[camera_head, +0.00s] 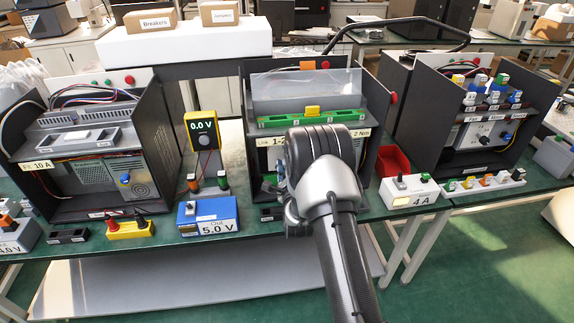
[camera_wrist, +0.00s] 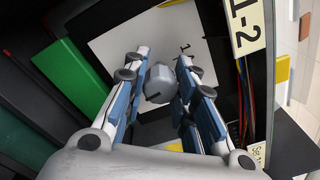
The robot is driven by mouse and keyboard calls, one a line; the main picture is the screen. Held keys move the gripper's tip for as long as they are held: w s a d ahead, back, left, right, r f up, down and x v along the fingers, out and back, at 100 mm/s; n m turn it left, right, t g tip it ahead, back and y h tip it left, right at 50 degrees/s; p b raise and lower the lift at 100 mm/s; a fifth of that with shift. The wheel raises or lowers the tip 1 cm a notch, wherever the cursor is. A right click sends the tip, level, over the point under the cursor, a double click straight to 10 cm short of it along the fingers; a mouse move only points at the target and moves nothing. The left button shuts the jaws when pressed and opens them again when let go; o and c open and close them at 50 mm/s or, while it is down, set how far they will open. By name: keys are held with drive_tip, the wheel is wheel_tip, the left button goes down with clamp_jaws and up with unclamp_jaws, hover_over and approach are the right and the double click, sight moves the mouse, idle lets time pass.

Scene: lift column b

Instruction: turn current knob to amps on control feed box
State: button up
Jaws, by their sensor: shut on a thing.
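A grey knob (camera_wrist: 160,83) on a white panel (camera_wrist: 118,42) with a printed "1" shows in the wrist view. My gripper (camera_wrist: 161,72) has one blue-and-white finger on each side of the knob and is shut on it. In the head view my arm reaches into the middle open box (camera_head: 372,100) on the green bench and hides the knob and fingertips. The box carries a label (camera_head: 272,141) starting "1-2", also seen in the wrist view (camera_wrist: 245,25). I cannot read the words "control feed" or "amps" anywhere.
A green strip (camera_head: 325,118) with a yellow block crosses the box above my wrist. A 5.0 V blue unit (camera_head: 207,214), a yellow meter (camera_head: 202,131), a red bin (camera_head: 394,163) and a 4 A unit (camera_head: 410,192) stand nearby. Similar boxes flank both sides.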

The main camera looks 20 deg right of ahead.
drive_tip(key=shift+m, duration=0.6)
drive_tip(key=shift+r, duration=0.1)
drive_tip(key=o, duration=1.1)
drive_tip(key=shift+s, duration=0.1)
drive_tip(key=v, duration=1.1)
drive_tip(key=shift+s+a, duration=0.1)
drive_tip(key=shift+s, duration=0.3)
drive_tip(key=shift+w, duration=0.1)
